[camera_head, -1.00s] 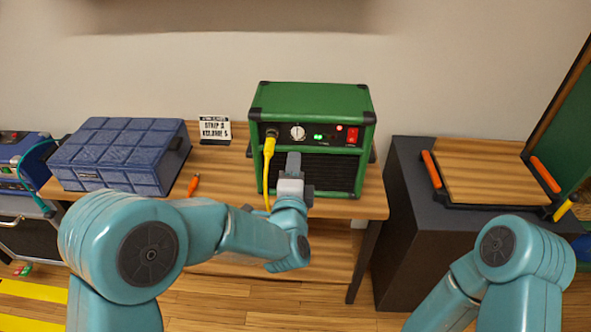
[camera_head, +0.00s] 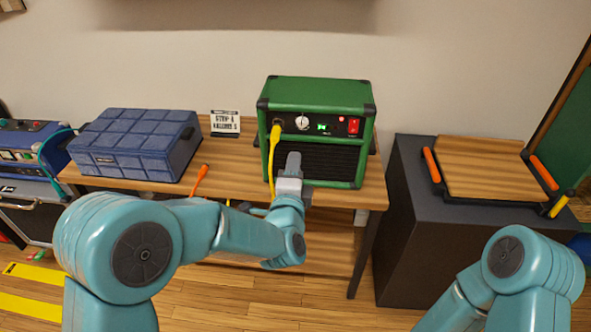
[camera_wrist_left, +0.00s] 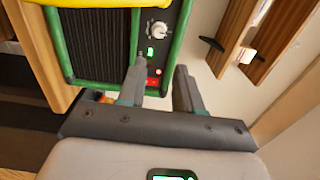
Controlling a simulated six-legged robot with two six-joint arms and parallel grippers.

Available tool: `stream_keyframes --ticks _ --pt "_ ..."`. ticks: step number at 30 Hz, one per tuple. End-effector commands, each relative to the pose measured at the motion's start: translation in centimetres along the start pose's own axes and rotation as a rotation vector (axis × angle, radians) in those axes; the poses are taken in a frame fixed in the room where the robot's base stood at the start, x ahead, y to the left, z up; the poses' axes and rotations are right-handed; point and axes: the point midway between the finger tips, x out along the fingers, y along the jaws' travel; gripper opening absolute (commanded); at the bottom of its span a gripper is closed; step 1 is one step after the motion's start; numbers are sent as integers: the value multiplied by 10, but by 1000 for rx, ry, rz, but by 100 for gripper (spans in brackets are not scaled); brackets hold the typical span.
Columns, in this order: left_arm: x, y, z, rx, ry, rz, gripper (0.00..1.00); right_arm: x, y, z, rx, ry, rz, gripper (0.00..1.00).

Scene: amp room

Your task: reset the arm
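My left gripper (camera_head: 292,163) is in front of the dark grille of the green amp (camera_head: 318,92), below its control panel. In the left wrist view the two fingers (camera_wrist_left: 160,82) stand apart with nothing held between them; the amp's panel (camera_wrist_left: 146,40) is just beyond. The panel has a white knob (camera_head: 302,123), a lit green display (camera_head: 323,128) and a red switch (camera_head: 354,126). A yellow cable (camera_head: 272,155) is plugged in at its left. My right arm (camera_head: 520,270) shows at the lower right; its gripper is out of view.
The amp stands on a wooden table (camera_head: 230,180) with a blue quilted case (camera_head: 130,145), an orange-handled tool (camera_head: 201,176) and a small sign (camera_head: 225,123). At right, a dark cabinet (camera_head: 400,215) bears a wooden board (camera_head: 485,170). Floor shows below the table.

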Motion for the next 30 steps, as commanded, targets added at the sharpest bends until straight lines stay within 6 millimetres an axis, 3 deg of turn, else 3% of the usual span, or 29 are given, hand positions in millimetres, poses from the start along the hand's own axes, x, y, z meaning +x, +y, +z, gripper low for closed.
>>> stream_keyframes --ticks 18,22,23,26,27,30 --pt "4 0 2 0 0 0 34 0 0 0 0 0 0 53" --pt "9 10 23 1 -37 19 34 0 0 0 0 0 0 53" --pt "11 18 35 2 -56 32 34 0 0 0 0 0 0 53" --pt "9 67 80 20 -124 127 34 -2 0 0 0 0 0 53" --pt "1 95 97 32 -138 189 34 -2 -1 0 0 0 0 53" --pt "-32 169 124 -42 -136 382 34 -3 -1 0 0 0 0 53"
